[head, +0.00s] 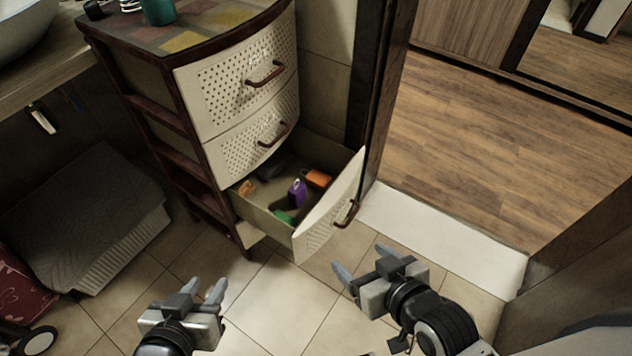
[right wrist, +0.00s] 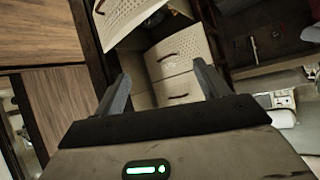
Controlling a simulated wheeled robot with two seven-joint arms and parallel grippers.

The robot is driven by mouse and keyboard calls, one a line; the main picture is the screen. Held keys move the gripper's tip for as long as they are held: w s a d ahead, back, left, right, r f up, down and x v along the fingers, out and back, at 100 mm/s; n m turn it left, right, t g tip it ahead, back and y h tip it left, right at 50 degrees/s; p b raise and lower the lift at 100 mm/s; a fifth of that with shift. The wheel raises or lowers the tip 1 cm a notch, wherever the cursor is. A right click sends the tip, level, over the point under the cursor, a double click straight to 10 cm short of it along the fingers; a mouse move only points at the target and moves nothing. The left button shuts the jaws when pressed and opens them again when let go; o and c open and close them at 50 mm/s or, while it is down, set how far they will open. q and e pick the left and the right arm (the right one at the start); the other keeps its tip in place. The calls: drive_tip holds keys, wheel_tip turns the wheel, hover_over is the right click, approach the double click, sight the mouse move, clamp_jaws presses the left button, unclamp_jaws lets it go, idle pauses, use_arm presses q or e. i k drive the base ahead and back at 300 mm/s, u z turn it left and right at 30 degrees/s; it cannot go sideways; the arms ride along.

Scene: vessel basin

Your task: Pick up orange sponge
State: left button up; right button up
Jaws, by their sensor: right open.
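My left gripper (head: 205,288) is open and empty above the floor, left of the drawer front.
The drawer also holds a purple item (head: 297,192), a green item (head: 284,217) and dark items. Two shut drawers (head: 240,88) sit above it. A door frame (head: 378,80) stands close on the right. A grey box (head: 85,215) is at left. Tiled floor in front is clear.

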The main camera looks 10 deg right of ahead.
sight(320, 180)
drive_tip(key=z, duration=1.6)
drive_tip(key=i, duration=1.15)
drive_tip(key=u, duration=2.85)
